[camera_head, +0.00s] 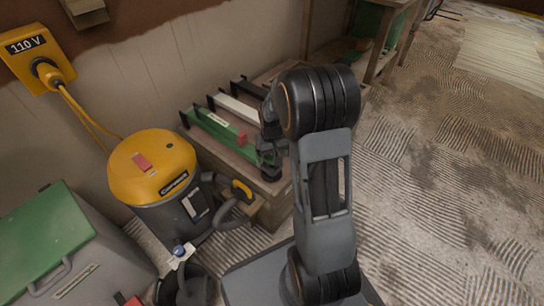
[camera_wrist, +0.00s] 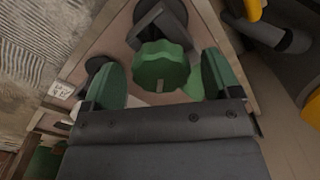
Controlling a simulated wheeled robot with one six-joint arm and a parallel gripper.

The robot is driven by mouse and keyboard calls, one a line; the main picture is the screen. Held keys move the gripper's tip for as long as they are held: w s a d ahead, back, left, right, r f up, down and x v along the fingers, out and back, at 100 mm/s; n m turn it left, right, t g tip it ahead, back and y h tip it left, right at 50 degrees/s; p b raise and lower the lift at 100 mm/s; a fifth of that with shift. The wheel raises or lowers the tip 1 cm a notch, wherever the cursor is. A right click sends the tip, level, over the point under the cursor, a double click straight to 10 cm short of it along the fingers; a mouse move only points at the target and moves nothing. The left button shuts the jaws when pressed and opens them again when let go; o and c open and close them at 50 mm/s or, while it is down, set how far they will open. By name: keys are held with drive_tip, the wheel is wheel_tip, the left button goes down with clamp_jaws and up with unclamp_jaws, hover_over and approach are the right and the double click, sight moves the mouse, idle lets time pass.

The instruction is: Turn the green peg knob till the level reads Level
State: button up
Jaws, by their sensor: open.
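The green peg knob (camera_wrist: 160,66) has a scalloped rim and a pale mark on its face in the wrist view. It sits on a dark mount above the wooden bench. My gripper (camera_wrist: 163,82) is open, with one green-padded finger on each side of the knob and a gap visible on both sides. I cannot tell how deep the fingers reach around it. In the head view my gripper (camera_head: 270,162) is at the bench's near end, by a long green bar (camera_head: 222,130) with a red piece on it. The knob is hidden there, and no level reading is legible.
A white bar (camera_head: 238,109) and a black bar lie beside the green one on the bench. A yellow and grey vacuum (camera_head: 153,170) with a hose stands close to its left. A green-lidded box (camera_head: 45,235) is further left. The ridged floor (camera_head: 440,190) at right is clear.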

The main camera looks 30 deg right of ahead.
drive_tip(key=shift+f, duration=0.1)
drive_tip(key=shift+c, duration=0.4)
drive_tip(key=c, duration=0.8)
drive_tip(key=shift+c, duration=0.2)
drive_tip(key=m+p, duration=0.2)
drive_tip(key=m, duration=0.1)
drive_tip(key=shift+a+r+p, duration=0.1)
drive_tip(key=shift+r+p, duration=0.1)
drive_tip(key=shift+p, duration=0.1)
drive_tip(key=m+p, duration=0.2)
drive_tip(key=m, duration=0.1)
drive_tip(key=shift+m, duration=0.4)
drive_tip(key=m+p, duration=0.1)
drive_tip(key=m, duration=0.2)
drive_tip(key=shift+w+a+p, duration=0.1)
drive_tip(key=shift+p, duration=0.3)
drive_tip(key=shift+w+f+m+p, duration=0.15)
drive_tip(key=shift+m+p, duration=0.5)
drive_tip(key=shift+m, duration=1.25)
